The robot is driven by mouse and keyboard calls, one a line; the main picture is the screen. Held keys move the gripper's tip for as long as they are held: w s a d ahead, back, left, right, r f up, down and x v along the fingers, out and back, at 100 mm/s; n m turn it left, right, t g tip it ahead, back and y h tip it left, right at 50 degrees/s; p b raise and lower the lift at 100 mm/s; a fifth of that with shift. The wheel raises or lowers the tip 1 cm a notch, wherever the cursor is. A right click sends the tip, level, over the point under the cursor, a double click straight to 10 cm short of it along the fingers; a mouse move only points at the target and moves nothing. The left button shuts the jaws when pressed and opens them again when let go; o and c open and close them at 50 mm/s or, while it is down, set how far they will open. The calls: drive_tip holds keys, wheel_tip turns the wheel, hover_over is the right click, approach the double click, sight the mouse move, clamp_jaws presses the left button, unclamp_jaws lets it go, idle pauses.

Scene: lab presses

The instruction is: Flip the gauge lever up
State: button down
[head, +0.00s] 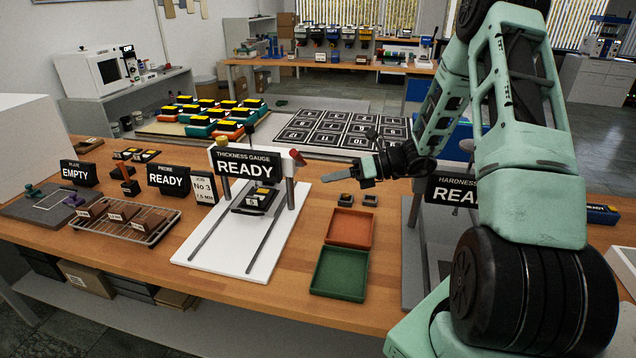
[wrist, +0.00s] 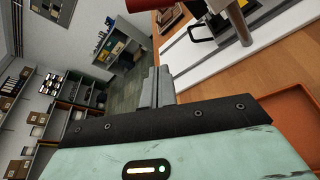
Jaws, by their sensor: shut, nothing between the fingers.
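The thickness gauge (head: 245,163) stands on a white base, with a black "READY" sign across its two posts. Its lever (head: 297,158) has a red end and sits at the right end of the sign, by the top of the right post. A small block lies on a dark carrier (head: 255,200) under the sign. My gripper (head: 336,177) is shut and empty, to the right of the lever and slightly lower, apart from it. Its closed fingers also show in the wrist view (wrist: 157,88). A red part (wrist: 80,4) is cut off at that view's top edge; I cannot tell if it is the lever.
An orange tray (head: 350,228) and a green tray (head: 339,271) lie right of the gauge, with two small dark blocks (head: 358,199) behind them. The hardness sign (head: 452,190) stands behind my arm. A wire rack (head: 125,219) of blocks is at left.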

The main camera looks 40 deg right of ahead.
drive_tip(key=b+v, duration=0.1)
drive_tip(key=v, duration=0.4)
drive_tip(key=shift+s+d+r, duration=0.2)
drive_tip(key=shift+s, duration=0.1)
drive_tip(key=s+a+r+n+g+h, duration=0.1)
drive_tip(key=s+a+n+g, duration=0.25)
drive_tip(key=a+n, duration=0.35)
drive_tip(key=s+a+r+n+g+h, duration=0.15)
drive_tip(key=a+n+g, duration=0.3)
drive_tip(key=a, duration=0.55)
drive_tip(key=s+a+n+g, duration=0.3)
drive_tip(key=a+n, duration=0.3)
drive_tip(key=a, duration=0.2)
drive_tip(key=s+a+n+h, duration=0.4)
drive_tip(key=s+n, duration=0.3)
drive_tip(key=n, duration=0.4)
drive_tip(key=s+a+r+n+t+h, duration=0.1)
drive_tip(key=s+a+n+h, duration=0.3)
drive_tip(key=s+a+n, duration=0.3)
drive_tip(key=s+n, duration=0.1)
drive_tip(key=n, duration=0.4)
drive_tip(key=shift+s+r, duration=0.3)
drive_tip(key=shift+s, duration=0.05)
